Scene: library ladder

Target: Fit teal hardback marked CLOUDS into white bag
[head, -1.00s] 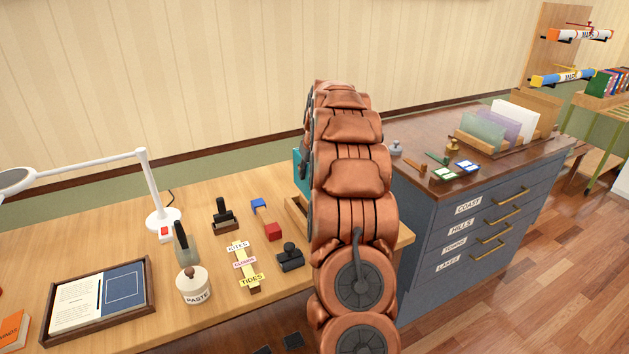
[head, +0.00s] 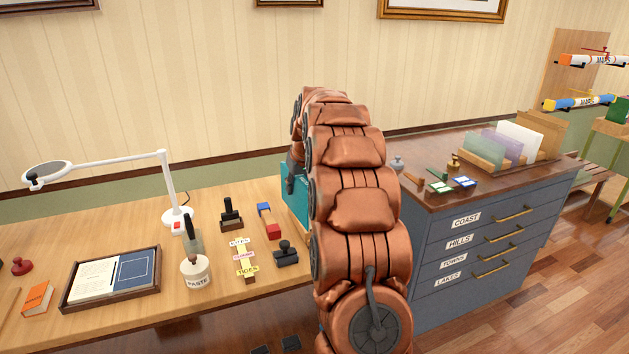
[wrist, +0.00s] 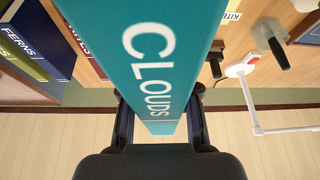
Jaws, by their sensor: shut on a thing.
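The teal hardback (wrist: 150,50) shows in the wrist view with white CLOUDS lettering on its spine. My gripper (wrist: 160,112) is shut on it, one dark finger on each side. In the head view, part of the teal hardback (head: 296,197) shows left of my copper arm, over the right part of the wooden desk; the arm hides the rest. I cannot tell whether it touches the desk. The white bag is not in view.
The wooden desk (head: 130,325) holds a white lamp (head: 175,215), a paste pot (head: 195,271), stamps, a framed tray (head: 112,279) and an orange book (head: 37,299). A blue drawer cabinet (head: 480,245) stands right. A FERNS book (wrist: 35,40) shows in the wrist view.

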